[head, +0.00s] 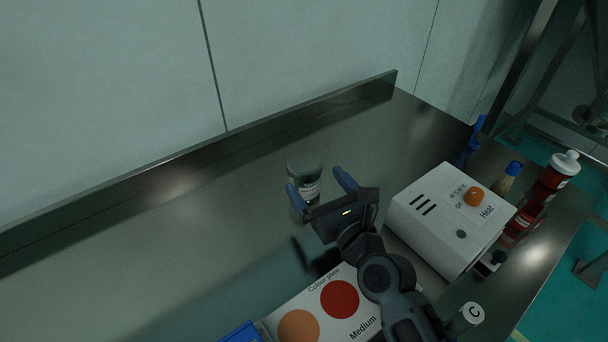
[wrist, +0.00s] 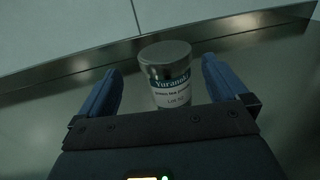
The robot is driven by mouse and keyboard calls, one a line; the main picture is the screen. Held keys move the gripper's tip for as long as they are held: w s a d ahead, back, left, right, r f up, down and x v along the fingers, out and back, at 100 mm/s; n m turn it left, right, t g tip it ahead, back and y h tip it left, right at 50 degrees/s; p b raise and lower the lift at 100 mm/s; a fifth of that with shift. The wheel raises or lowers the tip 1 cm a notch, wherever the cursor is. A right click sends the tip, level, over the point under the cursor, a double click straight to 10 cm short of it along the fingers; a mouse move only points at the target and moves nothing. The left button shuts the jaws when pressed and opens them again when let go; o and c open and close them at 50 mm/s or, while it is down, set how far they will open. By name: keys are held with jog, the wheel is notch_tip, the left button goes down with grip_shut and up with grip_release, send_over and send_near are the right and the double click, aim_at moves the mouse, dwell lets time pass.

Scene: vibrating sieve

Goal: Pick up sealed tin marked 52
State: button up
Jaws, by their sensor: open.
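A metal tin (head: 305,174) with a white and blue label stands upright on the steel counter near the back ledge. In the wrist view the tin (wrist: 167,75) reads "Yuranaki" with a lot line below that is too small to read surely. My gripper (head: 318,184) is open, with its blue fingers on either side of the near part of the tin. In the wrist view the gripper (wrist: 160,92) shows a gap between each finger and the tin. The tin's lower part is hidden by the gripper's body.
A white heater box (head: 440,225) with an orange knob stands to the right. A colour guide card (head: 320,305) and a blue item (head: 243,333) lie at the front. The counter (head: 150,250) is clear at left.

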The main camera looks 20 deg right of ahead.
aim_at(297, 152)
jog(key=w+p, duration=0.1)
jog(key=w, duration=0.6)
jog(key=shift+w+d+f, duration=0.1)
jog(key=shift+w+d, duration=0.05)
jog(key=shift+w, duration=0.05)
jog(key=c, duration=1)
jog(key=shift+c, duration=0.2)
